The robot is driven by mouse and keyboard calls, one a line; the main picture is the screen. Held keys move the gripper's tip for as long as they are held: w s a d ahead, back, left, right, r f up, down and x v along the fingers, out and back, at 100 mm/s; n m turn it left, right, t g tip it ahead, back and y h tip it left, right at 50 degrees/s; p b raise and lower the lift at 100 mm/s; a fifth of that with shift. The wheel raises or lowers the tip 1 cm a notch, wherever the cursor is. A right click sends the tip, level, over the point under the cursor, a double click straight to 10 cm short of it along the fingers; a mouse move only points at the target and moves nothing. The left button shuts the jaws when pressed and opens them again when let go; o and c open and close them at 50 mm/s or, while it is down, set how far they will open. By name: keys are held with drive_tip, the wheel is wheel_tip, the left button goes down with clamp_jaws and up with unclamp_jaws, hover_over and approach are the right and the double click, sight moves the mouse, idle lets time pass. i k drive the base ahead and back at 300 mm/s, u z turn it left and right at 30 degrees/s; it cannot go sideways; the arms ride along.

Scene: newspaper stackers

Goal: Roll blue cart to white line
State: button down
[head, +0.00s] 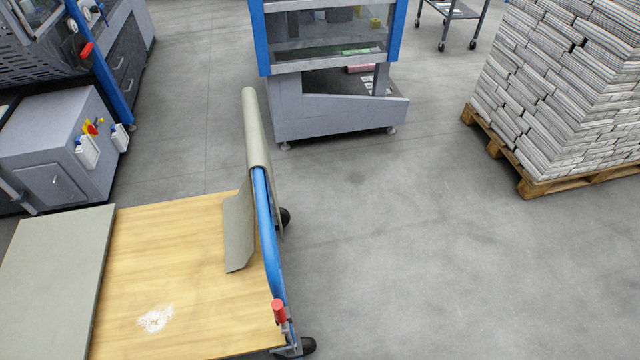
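The blue cart shows at the lower left in the head view. It has a wooden deck (190,270) and a blue tubular push handle (268,225) along its right side. A grey-green sheet (255,130) is draped over the far part of the handle and hangs down to the deck. A red knob (278,307) sits at the near end of the handle. Dark wheels (307,346) show under the right side. A white patch (156,318) marks the deck. No white line shows on the floor. My gripper is not in view.
A grey-green panel (50,275) covers the deck's left part. A grey machine with blue posts (335,115) stands ahead. A grey cabinet (60,150) stands at left. Stacked newspapers (560,90) on a wooden pallet (525,180) stand at right. The floor (440,265) right of the cart is clear.

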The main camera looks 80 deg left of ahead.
sight(199, 277)
drive_tip(key=i, duration=0.7)
drive_tip(key=u, duration=4.35)
drive_tip(key=i, duration=0.2)
drive_tip(key=u, duration=0.25)
